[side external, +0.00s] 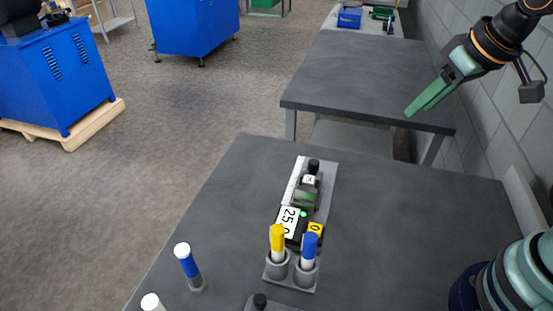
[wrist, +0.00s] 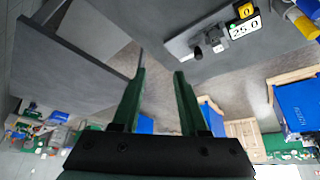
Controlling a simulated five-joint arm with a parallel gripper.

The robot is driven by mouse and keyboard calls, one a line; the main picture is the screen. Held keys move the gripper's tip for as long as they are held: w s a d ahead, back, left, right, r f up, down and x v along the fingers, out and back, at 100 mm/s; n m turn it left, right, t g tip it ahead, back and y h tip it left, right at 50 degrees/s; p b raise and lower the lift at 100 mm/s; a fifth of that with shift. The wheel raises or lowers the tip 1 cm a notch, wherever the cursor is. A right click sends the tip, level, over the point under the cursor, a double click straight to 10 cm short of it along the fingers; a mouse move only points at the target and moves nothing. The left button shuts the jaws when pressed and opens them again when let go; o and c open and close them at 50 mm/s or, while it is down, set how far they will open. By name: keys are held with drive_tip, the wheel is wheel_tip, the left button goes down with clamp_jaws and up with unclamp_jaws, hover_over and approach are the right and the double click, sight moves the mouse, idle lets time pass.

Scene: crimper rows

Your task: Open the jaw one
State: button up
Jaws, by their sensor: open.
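A crimper unit (side external: 309,188) with a dark body, a black knob and a greenish middle sits on a grey base plate on the near table. It carries a white "25.0" label (side external: 289,221), a yellow "0" tag (side external: 315,228) and a small green light. In the wrist view the label (wrist: 244,28) and the unit's dark knob end (wrist: 208,43) show at the upper right. I cannot tell how its jaw stands. My gripper (side external: 412,113) is high at the upper right, well away from the unit. Its green fingers are apart and empty in the wrist view (wrist: 160,72).
A yellow-topped tube (side external: 278,240) and a blue-topped tube (side external: 309,248) stand in holders at the plate's front. A dark unit (side external: 262,302) is cut off at the bottom edge. The table's right side (side external: 400,220) is clear.

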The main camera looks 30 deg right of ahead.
drive_tip(key=w+a+n+g, duration=0.2)
drive_tip(key=w+a+g, duration=0.1)
drive_tip(key=w+a, duration=0.3)
drive_tip(key=n+g, duration=0.1)
drive_tip(key=g, duration=0.1)
hover_over(313, 162)
wheel_tip(313, 162, down, 7)
wheel_tip(313, 162, down, 11)
drive_tip(key=shift+d+f, duration=0.1)
drive_tip(key=shift+f, duration=0.1)
drive_tip(key=c, duration=0.7)
idle(0.9)
